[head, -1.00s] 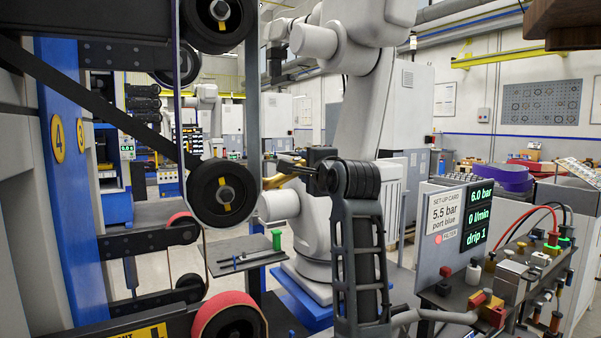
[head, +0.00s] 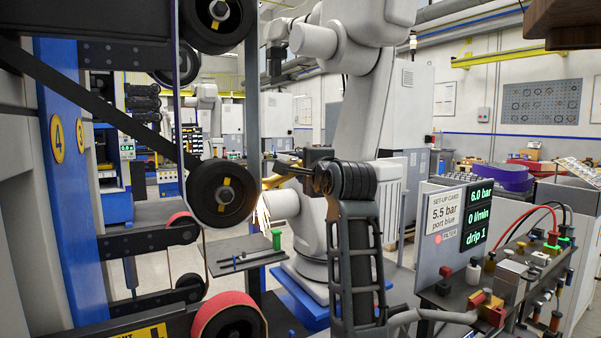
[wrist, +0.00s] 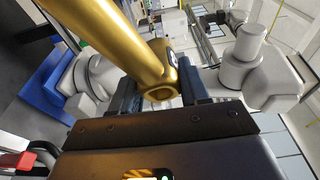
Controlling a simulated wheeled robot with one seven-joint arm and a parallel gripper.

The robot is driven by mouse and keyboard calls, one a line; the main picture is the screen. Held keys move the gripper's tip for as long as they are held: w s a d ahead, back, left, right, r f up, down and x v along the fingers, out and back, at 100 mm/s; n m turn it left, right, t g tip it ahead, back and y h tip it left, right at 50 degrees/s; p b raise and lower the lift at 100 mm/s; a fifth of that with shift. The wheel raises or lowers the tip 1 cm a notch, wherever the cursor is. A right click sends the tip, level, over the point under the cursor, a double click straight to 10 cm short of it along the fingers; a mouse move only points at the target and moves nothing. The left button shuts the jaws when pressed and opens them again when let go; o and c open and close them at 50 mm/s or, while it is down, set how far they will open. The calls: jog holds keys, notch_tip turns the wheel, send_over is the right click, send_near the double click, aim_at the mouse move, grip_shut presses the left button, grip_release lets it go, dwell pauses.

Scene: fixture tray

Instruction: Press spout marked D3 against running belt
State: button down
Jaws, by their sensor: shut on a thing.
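A brass-coloured spout (wrist: 115,35) runs up and left out of my gripper (wrist: 160,90) in the wrist view. The jaws are shut on its flanged end. A dark label with a pale mark shows on it, unreadable here. In the head view my gripper (head: 298,170) points left, and a small part of the spout (head: 271,182) shows past it. The spout's far end is beside the black belt wheel (head: 223,193). Bright sparks (head: 263,210) spray down there. The belt (head: 206,255) shows as a thin strip below the wheel; the exact contact point is hidden.
A blue machine column (head: 75,180) stands left, with a red-rimmed wheel (head: 230,318) low in front. A small shelf (head: 250,255) holds a green peg-like part. A display panel (head: 460,220) and a fitting-covered bench (head: 520,280) stand right.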

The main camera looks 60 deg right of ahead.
jog(key=shift+w+a+r+p, duration=0.1)
jog(key=shift+w+a+p, duration=0.2)
dwell(0.7)
jog(key=shift+s+d+p, duration=0.15)
jog(key=shift+p, duration=0.5)
dwell(1.4)
jog(key=shift+d, duration=0.1)
jog(key=shift+s+d+p, duration=0.2)
jog(key=shift+s+d, duration=0.3)
jog(key=shift+d, duration=0.25)
jog(key=shift+s+d+p, duration=0.2)
jog(key=shift+s+d, duration=0.25)
jog(key=shift+d, duration=0.25)
jog(key=s+d+p, duration=0.1)
jog(key=s+d, duration=0.3)
jog(key=d, duration=0.3)
jog(key=shift+s, duration=0.15)
dwell(0.3)
